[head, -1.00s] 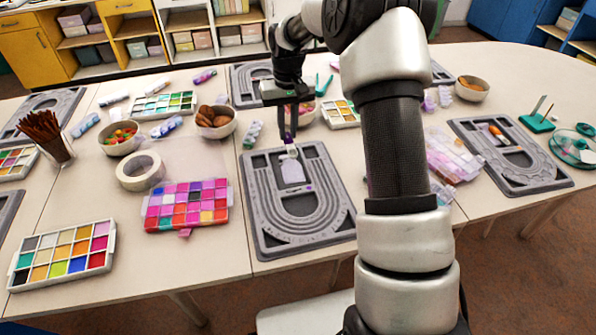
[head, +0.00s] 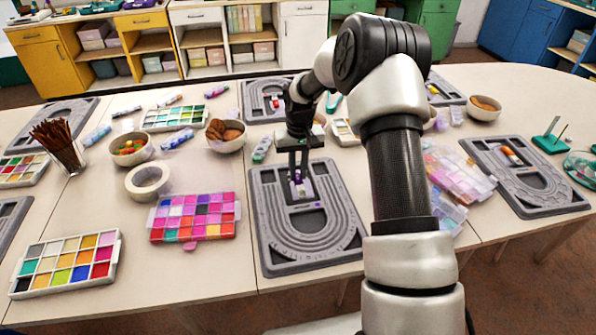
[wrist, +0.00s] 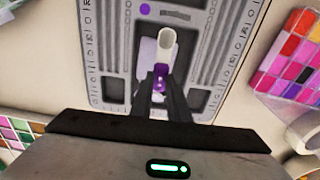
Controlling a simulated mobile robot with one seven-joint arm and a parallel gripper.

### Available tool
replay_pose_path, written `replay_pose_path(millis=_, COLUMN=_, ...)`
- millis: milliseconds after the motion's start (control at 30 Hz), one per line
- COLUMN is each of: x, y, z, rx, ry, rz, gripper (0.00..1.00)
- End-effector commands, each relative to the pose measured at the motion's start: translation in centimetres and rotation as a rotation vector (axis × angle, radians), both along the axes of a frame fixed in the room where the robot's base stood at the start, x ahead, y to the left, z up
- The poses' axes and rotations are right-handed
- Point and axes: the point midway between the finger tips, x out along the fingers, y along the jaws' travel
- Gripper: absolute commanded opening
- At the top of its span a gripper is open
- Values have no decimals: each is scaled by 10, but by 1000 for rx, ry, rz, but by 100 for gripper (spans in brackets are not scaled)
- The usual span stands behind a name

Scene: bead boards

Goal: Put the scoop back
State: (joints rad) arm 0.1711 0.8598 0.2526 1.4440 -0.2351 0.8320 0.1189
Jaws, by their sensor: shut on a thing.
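The scoop has a pale, rounded end (wrist: 167,43) and a purple part (wrist: 158,84) between my fingertips in the wrist view. My gripper (head: 298,172) is shut on the purple part, pointing down over the far middle of the grey bead board (head: 290,262). A pale lavender flat piece (wrist: 147,52) lies on the board behind the scoop; the fingers partly hide it. I cannot tell whether the scoop touches the board. A small purple bead (wrist: 145,9) lies on the board.
A pink-red bead palette (head: 195,237) and a tape roll (head: 148,181) lie left of the board. A bowl of brown pieces (head: 226,143) stands behind, left of my gripper. Clear bead boxes (head: 456,172) lie to the right, past my arm.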

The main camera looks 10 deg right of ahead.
Motion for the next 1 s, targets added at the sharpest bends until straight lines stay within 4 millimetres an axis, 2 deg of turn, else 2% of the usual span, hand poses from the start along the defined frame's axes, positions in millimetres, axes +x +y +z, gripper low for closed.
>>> replay_pose_path(millis=400, x=0, y=0, z=-13, rx=0, ry=0, rz=0, gripper=0)
replay_pose_path(millis=433, x=0, y=0, z=-12, rx=0, ry=0, rz=0, gripper=20)
replay_pose_path(millis=500, x=0, y=0, z=-11, rx=0, ry=0, rz=0, gripper=32)
replay_pose_path(millis=533, x=0, y=0, z=-11, rx=0, ry=0, rz=0, gripper=34)
replay_pose_path(millis=833, x=0, y=0, z=-9, rx=0, ry=0, rz=0, gripper=34)
replay_pose_path(millis=1000, x=1, y=0, z=10, rx=0, ry=-3, rz=0, gripper=34)
